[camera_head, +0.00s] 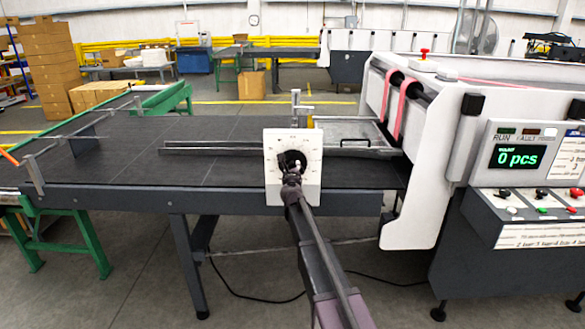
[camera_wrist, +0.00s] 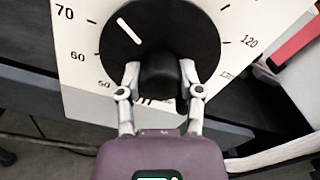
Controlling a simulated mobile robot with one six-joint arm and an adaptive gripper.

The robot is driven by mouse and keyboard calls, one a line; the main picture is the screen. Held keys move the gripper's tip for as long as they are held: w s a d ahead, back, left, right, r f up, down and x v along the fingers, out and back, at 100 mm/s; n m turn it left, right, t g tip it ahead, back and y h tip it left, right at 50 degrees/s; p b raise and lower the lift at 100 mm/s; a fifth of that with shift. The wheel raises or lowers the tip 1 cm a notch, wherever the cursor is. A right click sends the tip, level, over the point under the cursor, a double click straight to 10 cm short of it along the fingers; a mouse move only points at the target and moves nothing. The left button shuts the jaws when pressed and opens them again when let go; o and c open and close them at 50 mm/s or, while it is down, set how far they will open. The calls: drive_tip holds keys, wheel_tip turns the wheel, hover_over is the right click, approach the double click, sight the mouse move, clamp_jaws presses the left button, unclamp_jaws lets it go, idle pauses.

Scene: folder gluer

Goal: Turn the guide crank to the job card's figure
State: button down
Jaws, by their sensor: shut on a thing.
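The guide crank is a black disc (camera_wrist: 185,28) on a white dial plate (camera_head: 305,188) at the table's front edge. In the wrist view the plate shows 50, 60 and 70 at left and 120 at right. A white line on the disc slants toward the upper left, above the 70; its exact reading is unclear. My gripper (camera_wrist: 160,78) is shut on the crank's black knob (camera_wrist: 160,90), one finger on each side. In the head view my gripper (camera_head: 292,178) covers the lower dial. A sheet with a blue header (camera_head: 572,145), possibly the job card, is cut off and unreadable.
A dark feed table (camera_head: 120,160) with rails spreads left of the dial. The white machine (camera_head: 400,140) with pink belts stands at right. Its control panel display (camera_head: 517,156) reads 0 pcs, above several switches. A black cable (camera_head: 255,297) lies on the floor.

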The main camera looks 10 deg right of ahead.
drive_tip(key=shift+c, duration=1.3)
unclamp_jaws()
drive_tip(key=shift+w, duration=0.1)
drive_tip(key=s+a, duration=0.2)
drive_tip(key=s, duration=1)
drive_tip(key=shift+a, duration=0.15)
